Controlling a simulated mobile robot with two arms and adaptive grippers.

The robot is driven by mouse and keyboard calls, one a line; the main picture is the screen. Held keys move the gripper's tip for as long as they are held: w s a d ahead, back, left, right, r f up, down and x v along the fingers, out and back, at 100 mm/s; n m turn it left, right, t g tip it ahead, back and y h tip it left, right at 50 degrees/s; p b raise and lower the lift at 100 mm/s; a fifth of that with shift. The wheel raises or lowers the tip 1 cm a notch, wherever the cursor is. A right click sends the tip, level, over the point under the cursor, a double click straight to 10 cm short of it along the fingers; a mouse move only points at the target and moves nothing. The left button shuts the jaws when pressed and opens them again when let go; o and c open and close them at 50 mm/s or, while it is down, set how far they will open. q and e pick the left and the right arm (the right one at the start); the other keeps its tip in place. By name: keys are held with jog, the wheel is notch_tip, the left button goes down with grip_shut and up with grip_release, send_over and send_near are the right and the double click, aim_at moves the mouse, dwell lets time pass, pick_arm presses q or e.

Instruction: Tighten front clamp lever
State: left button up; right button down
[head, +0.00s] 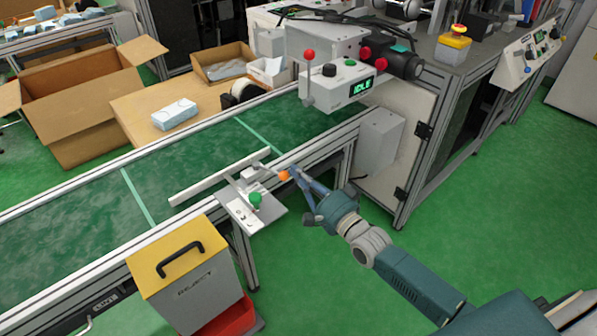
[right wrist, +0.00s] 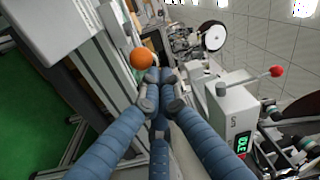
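The front clamp lever has an orange ball knob (head: 284,175) at the near side of the conveyor, beside a light metal bracket plate with a green knob (head: 255,198). My right gripper (head: 297,174) reaches in from the lower right, with its fingertips close to the orange ball. In the right wrist view its blue fingers (right wrist: 158,88) converge and their grey tips meet. The orange ball (right wrist: 142,59) shows just beyond the tips, not between them. Whether the tips touch the ball I cannot tell. The lever's stem is mostly hidden. My left gripper is not in view.
A pale guide rail (head: 220,177) lies over the green conveyor belt (head: 85,210). A yellow-topped reject bin (head: 180,255) stands in front. A control box with a red ball lever (head: 309,55) and an IDLE display is above the belt. Green floor is clear at right.

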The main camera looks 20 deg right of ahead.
jog(key=v, duration=1.2)
